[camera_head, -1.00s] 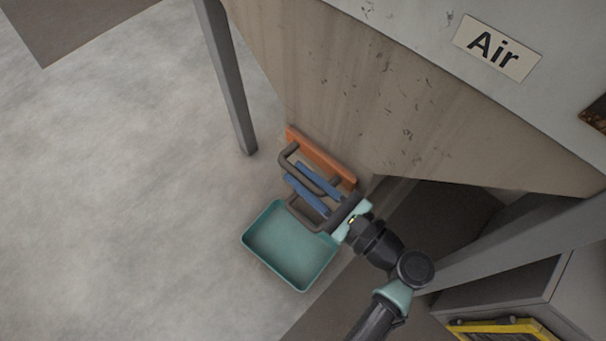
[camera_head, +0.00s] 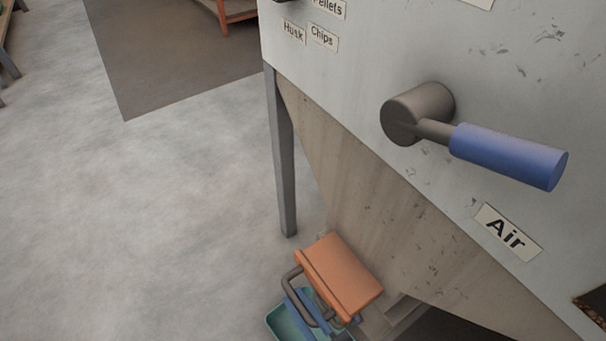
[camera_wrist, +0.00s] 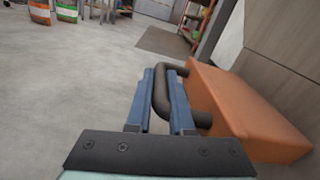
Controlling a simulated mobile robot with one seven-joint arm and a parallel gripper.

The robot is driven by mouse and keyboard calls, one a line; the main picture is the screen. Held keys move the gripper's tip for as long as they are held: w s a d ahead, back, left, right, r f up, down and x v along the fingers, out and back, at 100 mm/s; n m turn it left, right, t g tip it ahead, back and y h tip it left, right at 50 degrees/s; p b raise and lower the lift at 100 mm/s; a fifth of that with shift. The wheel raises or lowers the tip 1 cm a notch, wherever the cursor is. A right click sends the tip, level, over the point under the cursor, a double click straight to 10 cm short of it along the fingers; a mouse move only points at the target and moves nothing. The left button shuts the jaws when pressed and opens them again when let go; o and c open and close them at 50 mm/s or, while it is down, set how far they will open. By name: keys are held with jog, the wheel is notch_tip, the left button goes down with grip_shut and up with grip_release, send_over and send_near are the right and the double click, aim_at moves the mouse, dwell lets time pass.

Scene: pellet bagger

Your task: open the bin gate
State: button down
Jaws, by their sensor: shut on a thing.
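The bin gate is an orange slab (camera_head: 340,275) low on the beige hopper (camera_head: 400,230), with a dark U-shaped handle (camera_head: 292,281) on its outer side. In the wrist view the slab (camera_wrist: 245,115) stands out from the hopper wall, and its handle (camera_wrist: 162,95) passes between my two blue fingers. My gripper (camera_head: 308,302) is shut on this handle; it also shows in the wrist view (camera_wrist: 163,75). The lower part of my gripper is cut off at the bottom of the head view.
A lever with a blue grip (camera_head: 508,157) sticks out of the grey panel above an "Air" label (camera_head: 507,232). A grey support leg (camera_head: 283,160) stands left of the gate. Open floor (camera_head: 180,210) lies left.

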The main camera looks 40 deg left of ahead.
jog(key=c, duration=0.8)
grip_release()
jog(key=shift+s+d+r+p, duration=0.1)
jog(key=shift+d+p, duration=0.25)
jog(key=shift+d, duration=0.25)
jog(key=p+v, duration=0.3)
jog(key=v, duration=0.9)
jog(key=shift+p, duration=0.35)
jog(key=shift+a, duration=0.1)
